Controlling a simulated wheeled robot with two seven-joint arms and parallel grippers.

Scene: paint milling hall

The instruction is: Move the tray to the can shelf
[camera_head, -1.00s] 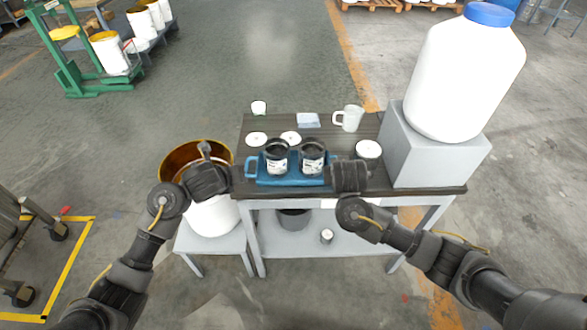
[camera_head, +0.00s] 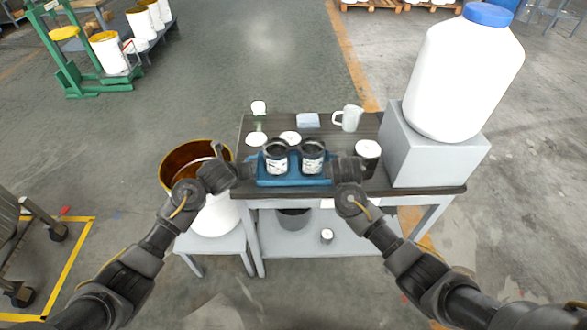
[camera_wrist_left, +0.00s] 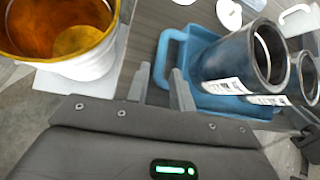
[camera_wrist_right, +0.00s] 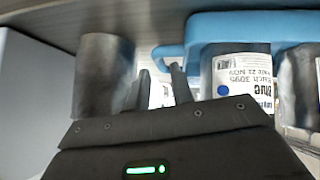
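The blue tray (camera_head: 290,182) sits on the dark table top and holds two dark open cans (camera_head: 275,158) (camera_head: 312,157) with white labels. My left gripper (camera_head: 246,172) is at the tray's left end. In the left wrist view its open fingers (camera_wrist_left: 160,88) are at the tray's blue handle (camera_wrist_left: 160,62), which lies roughly between them. My right gripper (camera_head: 334,170) is at the right end. In the right wrist view its open fingers (camera_wrist_right: 162,88) point at the other handle (camera_wrist_right: 164,54). Contact with the handles cannot be told. I cannot identify the can shelf.
A white-lidded can (camera_head: 367,160) stands close beside my right gripper. A grey block (camera_head: 432,150) with a big white jug (camera_head: 462,80) is at the right. A mug (camera_head: 348,118) stands behind the tray. An open bucket (camera_head: 212,215) is at the left.

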